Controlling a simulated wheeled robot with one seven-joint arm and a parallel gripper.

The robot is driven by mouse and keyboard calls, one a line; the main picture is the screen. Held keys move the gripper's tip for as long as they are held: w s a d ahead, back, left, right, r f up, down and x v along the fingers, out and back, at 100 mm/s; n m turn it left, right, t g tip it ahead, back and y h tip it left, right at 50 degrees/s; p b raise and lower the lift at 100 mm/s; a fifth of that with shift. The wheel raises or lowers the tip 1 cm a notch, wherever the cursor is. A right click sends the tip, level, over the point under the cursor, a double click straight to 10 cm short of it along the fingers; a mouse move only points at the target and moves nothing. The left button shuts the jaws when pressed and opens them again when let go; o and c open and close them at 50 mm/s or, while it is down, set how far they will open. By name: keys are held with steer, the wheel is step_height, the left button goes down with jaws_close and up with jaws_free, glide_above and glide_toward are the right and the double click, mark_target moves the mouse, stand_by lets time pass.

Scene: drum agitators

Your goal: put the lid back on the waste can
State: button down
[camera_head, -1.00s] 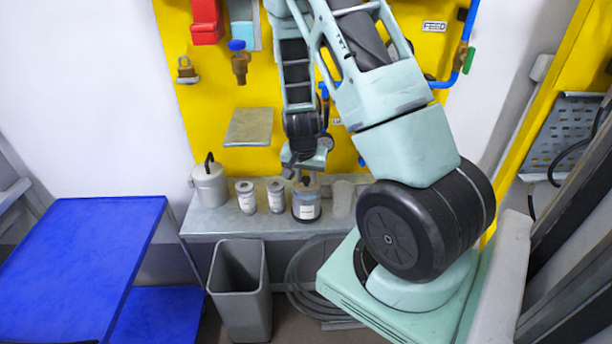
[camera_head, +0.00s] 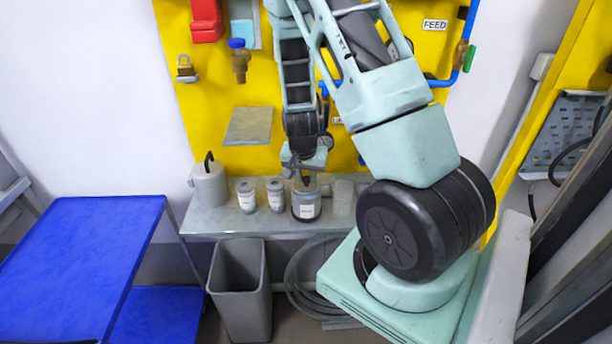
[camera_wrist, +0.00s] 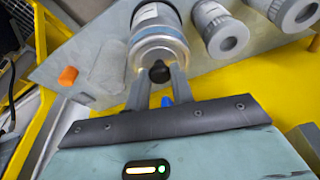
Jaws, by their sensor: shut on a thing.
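The waste can (camera_head: 306,210) looks like a grey, labelled can standing on the metal shelf. In the wrist view its pale label (camera_wrist: 148,14) shows beyond the round metal lid (camera_wrist: 158,47). The lid has a black knob (camera_wrist: 160,72). My gripper (camera_head: 304,180) is above this can, pointing down. In the wrist view my gripper (camera_wrist: 161,76) is shut on the black knob. The lid lines up with the can's top, but I cannot tell whether it is fully seated. The fingers hide part of the rim.
Two small labelled jars (camera_head: 246,198) (camera_head: 275,195) stand left of the can, and a translucent beaker (camera_head: 342,198) stands close on its right. A canister with a black handle (camera_head: 209,187) is at the shelf's left end. A grey open bin (camera_head: 240,300) stands below the shelf (camera_head: 225,224).

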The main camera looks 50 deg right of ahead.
steer(key=c, duration=0.6)
jaws_free()
steer(key=shift+c, duration=0.2)
steer(key=shift+r, duration=0.15)
steer(key=shift+r+p, duration=2.8)
steer(key=shift+r, duration=0.65)
steer(key=shift+f, duration=0.1)
jaws_close()
